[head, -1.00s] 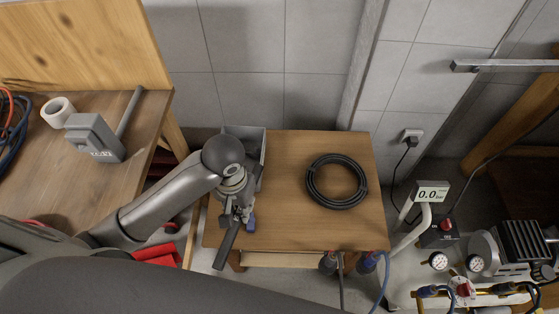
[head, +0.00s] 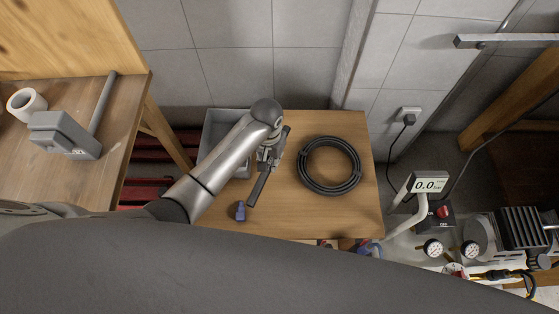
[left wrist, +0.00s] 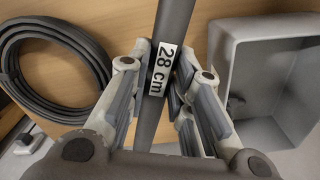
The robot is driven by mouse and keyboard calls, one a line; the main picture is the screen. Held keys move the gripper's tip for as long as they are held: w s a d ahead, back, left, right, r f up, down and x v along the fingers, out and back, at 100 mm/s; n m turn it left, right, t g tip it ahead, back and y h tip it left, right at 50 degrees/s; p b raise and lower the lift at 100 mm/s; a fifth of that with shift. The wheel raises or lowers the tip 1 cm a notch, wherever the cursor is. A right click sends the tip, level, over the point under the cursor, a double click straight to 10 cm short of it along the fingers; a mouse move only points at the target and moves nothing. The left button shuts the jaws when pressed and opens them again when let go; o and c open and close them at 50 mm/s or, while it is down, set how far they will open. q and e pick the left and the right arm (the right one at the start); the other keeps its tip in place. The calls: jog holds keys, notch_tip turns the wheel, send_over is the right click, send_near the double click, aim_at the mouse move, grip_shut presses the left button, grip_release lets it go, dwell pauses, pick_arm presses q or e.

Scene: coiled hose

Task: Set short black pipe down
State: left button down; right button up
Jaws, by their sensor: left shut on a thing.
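My left gripper (head: 268,158) is shut on the short black pipe (head: 258,189), which lies between the coiled black hose (head: 304,170) and the grey bin (head: 214,128) in the head view. In the left wrist view the fingers (left wrist: 160,80) close around the pipe (left wrist: 173,22) at its white "28 cm" label. The hose coil (left wrist: 12,62) shows at the left there and the bin (left wrist: 226,62) at the right. The pipe is over the small wooden table (head: 305,218); whether it touches the top I cannot tell. My right gripper is not in view.
A small blue part (head: 240,211) lies near the table's front left. The table's front right is bare. A workbench (head: 105,180) with a grey box (head: 62,134) stands at left.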

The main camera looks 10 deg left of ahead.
pick_arm(q)
jog(key=b, duration=0.2)
send_over(279, 165)
jog(key=s, duration=0.1)
jog(key=f, duration=0.4)
jog(key=shift+a+f, duration=0.2)
jog(key=shift+f, duration=0.15)
jog(key=shift+w+d+f, duration=0.2)
jog(key=shift+w+f, duration=0.25)
jog(key=shift+f, duration=0.05)
notch_tip(279, 165, down, 3)
jog(key=shift+f+b, duration=0.1)
jog(key=shift+b, duration=0.45)
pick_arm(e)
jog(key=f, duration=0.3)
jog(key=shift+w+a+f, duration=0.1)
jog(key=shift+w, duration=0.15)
pick_arm(q)
jog(key=c, duration=1.3)
grip_release()
jog(key=shift+f, duration=0.15)
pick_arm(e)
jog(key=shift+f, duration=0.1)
